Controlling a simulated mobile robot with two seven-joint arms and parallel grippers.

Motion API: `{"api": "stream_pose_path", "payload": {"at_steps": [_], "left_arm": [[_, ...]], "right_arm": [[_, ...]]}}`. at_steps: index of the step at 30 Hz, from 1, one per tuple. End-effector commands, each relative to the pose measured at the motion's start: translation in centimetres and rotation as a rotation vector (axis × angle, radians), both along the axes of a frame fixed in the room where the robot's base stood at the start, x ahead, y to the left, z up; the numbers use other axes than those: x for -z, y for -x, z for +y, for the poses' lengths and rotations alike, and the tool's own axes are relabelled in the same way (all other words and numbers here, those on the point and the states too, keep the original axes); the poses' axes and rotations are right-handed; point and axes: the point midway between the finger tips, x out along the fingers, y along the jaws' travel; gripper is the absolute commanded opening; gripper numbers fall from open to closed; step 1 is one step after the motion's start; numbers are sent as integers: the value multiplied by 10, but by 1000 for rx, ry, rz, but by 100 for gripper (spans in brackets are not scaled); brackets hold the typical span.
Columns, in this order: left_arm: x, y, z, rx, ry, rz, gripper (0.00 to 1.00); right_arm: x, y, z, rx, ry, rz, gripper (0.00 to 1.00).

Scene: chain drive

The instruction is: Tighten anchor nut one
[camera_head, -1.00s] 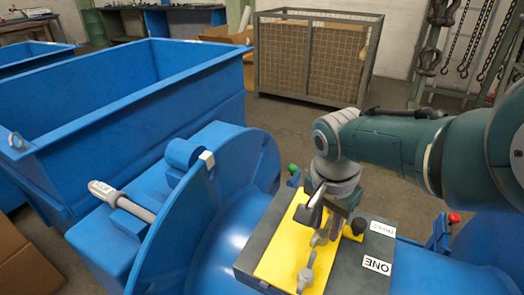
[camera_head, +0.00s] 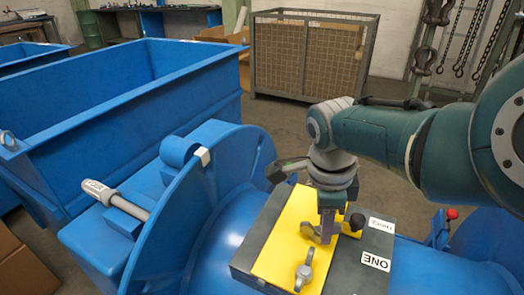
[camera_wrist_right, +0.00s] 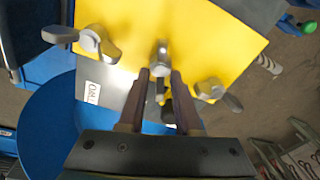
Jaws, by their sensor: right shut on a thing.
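Grey wing nuts sit on a yellow plate (camera_head: 270,262) on a dark block. A near wing nut (camera_head: 304,272) stands free. Wing nuts show left (camera_wrist_right: 98,40) and right (camera_wrist_right: 214,90) of the fingers. My left gripper is out of view.
A label reading ONE (camera_head: 376,261) is on the dark block. A blue flange (camera_head: 215,190) rises left of the plate, with a grey-handled tool (camera_head: 115,199) beyond. A blue open bin (camera_head: 100,110) and a mesh crate (camera_head: 312,55) stand behind.

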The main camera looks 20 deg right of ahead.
Motion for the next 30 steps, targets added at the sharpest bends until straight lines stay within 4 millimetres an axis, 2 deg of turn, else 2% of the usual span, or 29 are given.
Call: {"api": "stream_pose_path", "payload": {"at_steps": [12, 30], "left_arm": [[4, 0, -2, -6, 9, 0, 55], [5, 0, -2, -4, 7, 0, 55]], "right_arm": [[-1, 0, 3, 270, -17, -18, 0], [-1, 1, 3, 347, -21, -22, 0]]}}
